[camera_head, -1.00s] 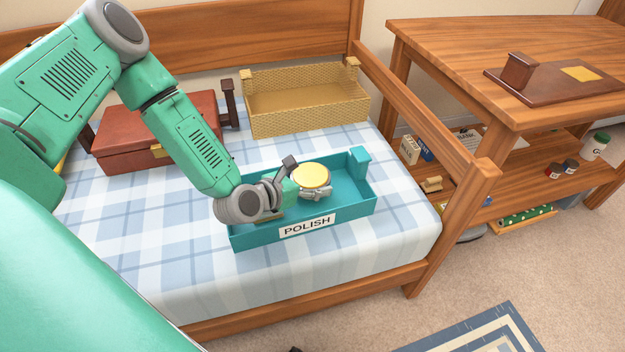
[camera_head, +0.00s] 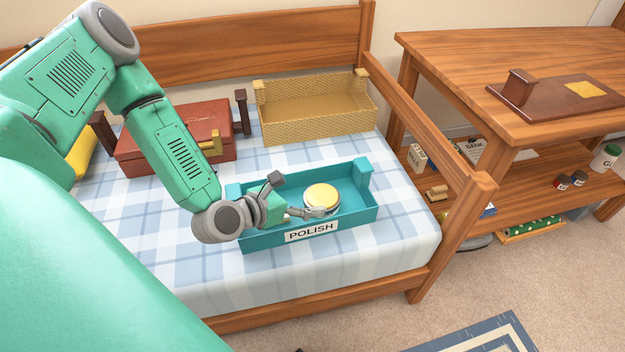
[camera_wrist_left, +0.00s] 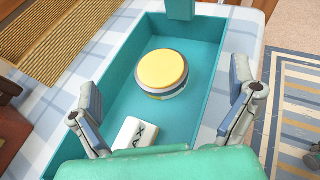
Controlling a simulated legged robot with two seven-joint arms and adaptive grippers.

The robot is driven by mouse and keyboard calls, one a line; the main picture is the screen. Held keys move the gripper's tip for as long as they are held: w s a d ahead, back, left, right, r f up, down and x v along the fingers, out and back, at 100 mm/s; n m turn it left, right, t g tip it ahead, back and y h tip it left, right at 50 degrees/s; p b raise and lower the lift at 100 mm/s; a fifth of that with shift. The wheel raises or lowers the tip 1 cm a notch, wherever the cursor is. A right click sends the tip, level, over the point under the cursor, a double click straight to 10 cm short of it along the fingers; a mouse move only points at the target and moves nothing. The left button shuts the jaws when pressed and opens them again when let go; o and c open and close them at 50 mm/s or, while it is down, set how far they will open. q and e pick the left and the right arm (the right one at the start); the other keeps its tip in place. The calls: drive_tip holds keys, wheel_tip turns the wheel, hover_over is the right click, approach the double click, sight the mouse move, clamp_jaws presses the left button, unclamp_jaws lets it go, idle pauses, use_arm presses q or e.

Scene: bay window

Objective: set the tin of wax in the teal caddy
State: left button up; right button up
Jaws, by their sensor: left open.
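The tin of wax (camera_head: 321,196), round with a yellow lid, sits upright inside the teal caddy (camera_head: 363,212), which is labelled POLISH and rests on the checked bedding. In the left wrist view the tin (camera_wrist_left: 162,73) stands on the floor of the caddy (camera_wrist_left: 207,55), clear of both fingers. My left gripper (camera_head: 312,212) is low over the caddy, just left of the tin. In the wrist view the left gripper (camera_wrist_left: 165,115) has its fingers spread wide with nothing between the pads. A white block with dark lettering (camera_wrist_left: 136,132) lies in the caddy near the gripper.
A woven basket (camera_head: 315,110) stands behind the caddy, and a red-brown case (camera_head: 175,137) stands behind my left arm. The wooden bed rail (camera_head: 425,125) rises to the right. A wooden desk (camera_head: 450,55) with a lower shelf of small items is beyond it.

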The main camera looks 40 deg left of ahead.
use_arm(q)
drive_tip(key=s+d+m+g, duration=0.1)
drive_tip(key=s+m, duration=0.1)
drive_tip(key=s+d+f+m+g+h, duration=0.1)
drive_tip(key=s+m, duration=0.1)
drive_tip(key=s+d+f+m, duration=0.1)
drive_tip(key=s+d+m, duration=0.1)
drive_tip(key=shift+s+d+f+m+g+h+p, duration=0.1)
drive_tip(key=shift+f+m+g+h+p, duration=0.1)
drive_tip(key=shift+m+g+h+p, duration=0.15)
drive_tip(key=s+d+f+m+g+y, duration=0.1)
drive_tip(key=s+d+f+m+g, duration=0.15)
drive_tip(key=s+m, duration=0.4)
drive_tip(key=s+d+f+m+g, duration=0.2)
drive_tip(key=s+f+m+g, duration=0.15)
drive_tip(key=m, duration=0.65)
drive_tip(key=s+a+m+g+y, duration=0.3)
drive_tip(key=s+m, duration=0.3)
drive_tip(key=m, duration=0.5)
drive_tip(key=shift+s+a+g, duration=0.2)
drive_tip(key=shift+a+g, duration=0.25)
drive_tip(key=shift+a, duration=0.15)
